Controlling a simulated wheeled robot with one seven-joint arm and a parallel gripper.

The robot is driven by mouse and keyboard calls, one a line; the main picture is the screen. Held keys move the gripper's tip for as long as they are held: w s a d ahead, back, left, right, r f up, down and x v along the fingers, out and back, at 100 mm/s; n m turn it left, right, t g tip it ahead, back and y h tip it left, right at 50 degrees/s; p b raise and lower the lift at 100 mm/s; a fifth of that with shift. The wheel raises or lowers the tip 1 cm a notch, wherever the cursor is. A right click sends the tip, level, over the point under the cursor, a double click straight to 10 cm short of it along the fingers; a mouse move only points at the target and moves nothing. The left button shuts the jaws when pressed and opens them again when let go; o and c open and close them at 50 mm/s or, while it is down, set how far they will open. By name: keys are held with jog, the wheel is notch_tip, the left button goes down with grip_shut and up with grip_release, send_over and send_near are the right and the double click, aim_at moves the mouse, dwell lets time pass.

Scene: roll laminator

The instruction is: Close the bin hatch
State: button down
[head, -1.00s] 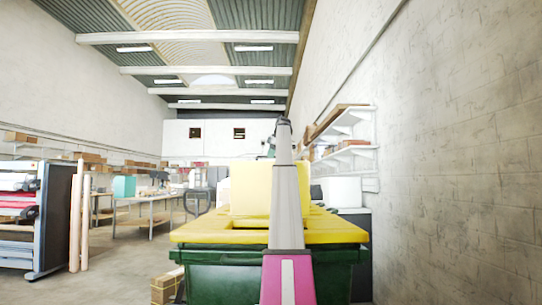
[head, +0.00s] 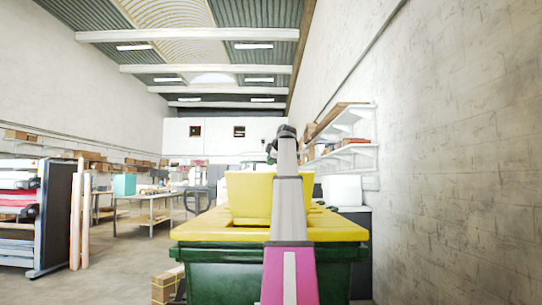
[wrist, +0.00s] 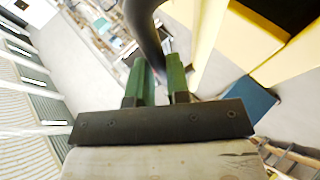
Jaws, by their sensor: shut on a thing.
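The bin (head: 215,275) is dark green with a yellow top (head: 205,233), straight ahead in the head view. Its yellow hatch (head: 247,195) stands raised above the top, partly hidden behind my arm. In the wrist view my gripper (wrist: 157,68) has green fingers shut on a dark curved bar (wrist: 147,28), which looks like the hatch's handle. Yellow panels (wrist: 238,32) of the bin show to the right of the fingers. In the head view my gripper is small at the far end of my arm, and its grip cannot be made out there.
A bare wall (head: 450,150) runs along the right, with shelves (head: 350,155) beyond the bin. A cardboard stack (head: 165,287) stands by the bin's left foot. The laminator (head: 45,215) and tall rolls (head: 76,215) are at the left. Open floor (head: 120,265) lies between.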

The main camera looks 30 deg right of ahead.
jog(key=s+a+f+t, duration=0.1)
jog(key=s+f, duration=0.3)
jog(key=f, duration=0.4)
jog(key=s+a+f+n+t+h, duration=0.1)
jog(key=s+a+f, duration=0.3)
jog(key=f, duration=0.5)
jog(key=s+a+f+t, duration=0.2)
jog(key=s+f, duration=0.3)
jog(key=f, duration=0.3)
jog(key=shift+a+f+t+h, duration=0.15)
jog(key=shift+a+t+h, duration=0.15)
jog(key=shift+a, duration=0.2)
jog(key=c, duration=1.1)
grip_release()
jog(key=shift+f, duration=0.1)
jog(key=shift+d, duration=0.1)
jog(key=shift+r, duration=0.25)
jog(key=v, duration=1)
jog(key=shift+s, duration=0.3)
